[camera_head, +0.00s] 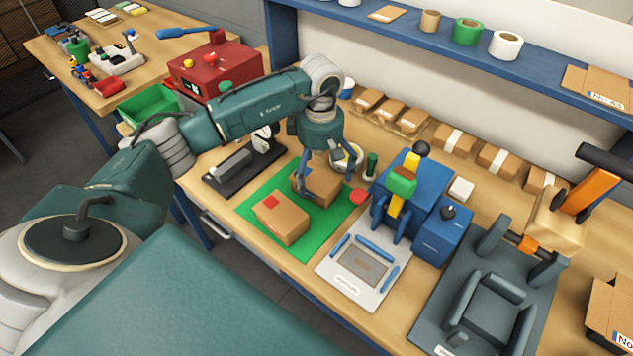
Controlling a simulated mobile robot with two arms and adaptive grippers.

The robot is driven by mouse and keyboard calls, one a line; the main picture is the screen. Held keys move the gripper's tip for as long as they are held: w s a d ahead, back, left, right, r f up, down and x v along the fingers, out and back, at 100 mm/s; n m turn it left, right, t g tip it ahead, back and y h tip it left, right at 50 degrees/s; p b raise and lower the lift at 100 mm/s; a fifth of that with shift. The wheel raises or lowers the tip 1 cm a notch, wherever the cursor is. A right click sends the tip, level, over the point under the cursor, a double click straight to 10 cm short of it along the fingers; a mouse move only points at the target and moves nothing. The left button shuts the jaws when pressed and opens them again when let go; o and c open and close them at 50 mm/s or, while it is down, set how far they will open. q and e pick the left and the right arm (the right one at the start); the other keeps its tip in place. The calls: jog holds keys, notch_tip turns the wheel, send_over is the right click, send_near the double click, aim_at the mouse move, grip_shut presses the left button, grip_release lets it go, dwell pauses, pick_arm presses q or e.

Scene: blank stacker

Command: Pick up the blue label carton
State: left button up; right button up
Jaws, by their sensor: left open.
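A green mat (253,213) lies on the wooden bench with two brown cartons on it. The nearer carton (281,222) has a red label on its top. The farther carton (321,188) sits under my left gripper (325,174), and no blue label can be made out on it; its top is partly hidden by the fingers. My left gripper is open and points down, with its fingers at this farther carton. I cannot tell whether they touch it. My right gripper is not in view.
A blue machine (432,232) and a light plate (340,290) stand right of the mat. A black scale-like device (236,174) and a red box (215,66) are at its left. A row of small parcels (456,138) lines the back. A grey fixture (490,310) is at the right.

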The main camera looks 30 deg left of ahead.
pick_arm(q)
jog(key=shift+f, duration=1.2)
jog(key=c, duration=1.2)
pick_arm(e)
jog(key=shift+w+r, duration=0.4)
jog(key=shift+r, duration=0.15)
pick_arm(q)
jog(key=shift+r, duration=0.1)
